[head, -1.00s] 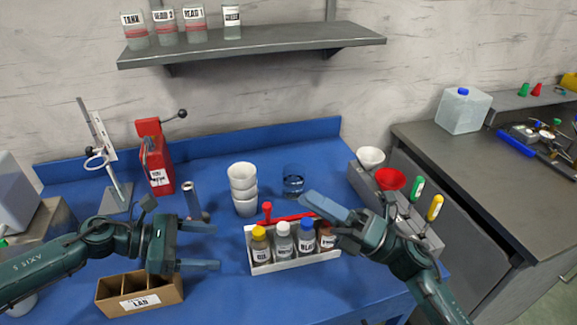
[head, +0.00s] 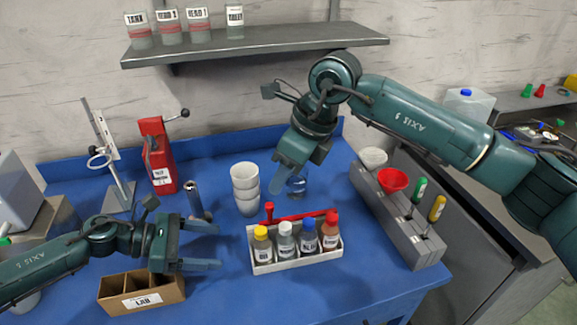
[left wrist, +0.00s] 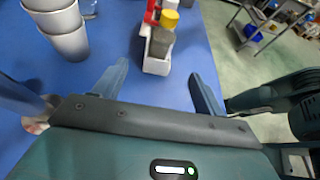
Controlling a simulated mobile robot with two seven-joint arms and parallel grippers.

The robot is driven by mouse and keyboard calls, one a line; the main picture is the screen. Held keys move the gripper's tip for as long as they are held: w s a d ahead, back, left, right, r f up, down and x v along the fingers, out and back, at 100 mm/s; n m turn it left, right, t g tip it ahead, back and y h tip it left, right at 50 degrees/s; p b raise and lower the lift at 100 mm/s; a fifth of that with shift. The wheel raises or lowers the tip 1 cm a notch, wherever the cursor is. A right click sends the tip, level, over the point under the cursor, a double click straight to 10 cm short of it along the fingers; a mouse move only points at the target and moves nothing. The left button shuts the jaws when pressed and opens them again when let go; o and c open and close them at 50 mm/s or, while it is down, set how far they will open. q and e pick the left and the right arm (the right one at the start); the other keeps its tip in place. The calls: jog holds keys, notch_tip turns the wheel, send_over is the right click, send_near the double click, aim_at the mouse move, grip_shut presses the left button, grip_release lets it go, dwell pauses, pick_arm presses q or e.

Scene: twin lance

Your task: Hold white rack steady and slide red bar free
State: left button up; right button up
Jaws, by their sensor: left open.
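The white rack (head: 298,264) stands on the blue table and holds several capped bottles. The red bar (head: 302,215) runs along the rack's back side, with an upright end at its left. My left gripper (head: 218,247) is open and empty, left of the rack and apart from it. In the left wrist view the rack (left wrist: 154,67) shows ahead, between and beyond the open fingers, with part of the red bar (left wrist: 150,16) behind a yellow-capped bottle.
A grey holder (head: 400,222) with funnels and screwdrivers is at right. A cardboard box (head: 115,298) sits below my left gripper. The table in front of the rack is clear.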

aim_at(267, 249)
pick_arm(q)
jog(key=shift+d+f, duration=0.1)
jog(key=shift+d, duration=0.1)
jog(key=x, duration=1.2)
jog(key=shift+w+d+f, duration=0.2)
jog(key=shift+d+f, duration=0.05)
pick_arm(e)
jog(key=shift+w+d+r+t+h, duration=0.25)
jog(key=shift+w+d+t+h, duration=0.05)
jog(key=shift+w+d, duration=0.1)
